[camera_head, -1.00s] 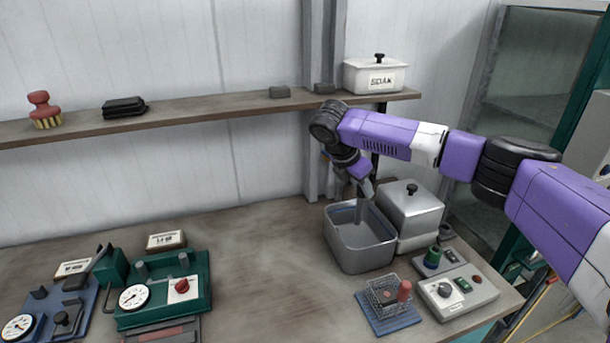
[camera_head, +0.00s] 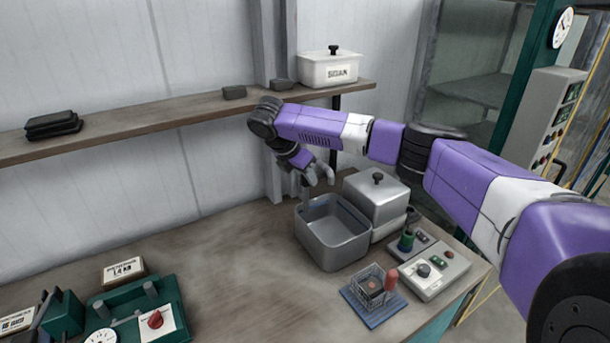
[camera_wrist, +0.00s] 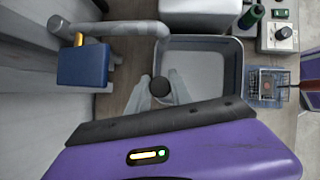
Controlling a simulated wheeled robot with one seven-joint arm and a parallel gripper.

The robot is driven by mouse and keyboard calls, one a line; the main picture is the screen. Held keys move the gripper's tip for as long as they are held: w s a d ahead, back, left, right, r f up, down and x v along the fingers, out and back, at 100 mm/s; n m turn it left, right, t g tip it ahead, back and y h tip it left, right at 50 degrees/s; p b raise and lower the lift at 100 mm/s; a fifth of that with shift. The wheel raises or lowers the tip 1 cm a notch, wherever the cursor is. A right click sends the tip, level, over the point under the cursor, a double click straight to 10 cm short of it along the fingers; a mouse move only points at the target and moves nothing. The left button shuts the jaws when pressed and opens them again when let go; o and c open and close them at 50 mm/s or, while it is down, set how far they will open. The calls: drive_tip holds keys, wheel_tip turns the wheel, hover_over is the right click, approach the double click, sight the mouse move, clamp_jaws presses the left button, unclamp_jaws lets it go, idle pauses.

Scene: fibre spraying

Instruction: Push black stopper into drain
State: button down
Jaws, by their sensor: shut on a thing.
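My gripper (camera_wrist: 160,92) is shut on a round black stopper (camera_wrist: 160,86), held between its pale fingertips in the wrist view. In the head view, my gripper (camera_head: 321,176) points down near the back left rim of the grey metal basin (camera_head: 337,254). In the wrist view the stopper overlaps the left part of the basin (camera_wrist: 239,70). Its height above the basin floor is hard to tell. The drain is not visible in either view.
A grey pipe (camera_wrist: 115,29) with a blue box (camera_wrist: 84,66) shows left of the basin in the wrist view. A lidded metal box (camera_head: 377,203), a control box (camera_head: 433,272) and a wire basket (camera_head: 372,288) stand close by.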

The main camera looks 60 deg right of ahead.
sight(304, 197)
drive_tip(key=shift+f+b, duration=1.1)
drive_tip(key=shift+f, duration=1.8)
drive_tip(key=shift+p, duration=1.2)
drive_tip(key=shift+f+b, duration=0.3)
drive_tip(key=shift+f, duration=1.1)
drive_tip(key=c, duration=1.1)
unclamp_jaws()
drive_tip(key=shift+b+v, duration=0.8)
drive_tip(key=shift+v, duration=3.05)
drive_tip(key=shift+s, duration=0.1)
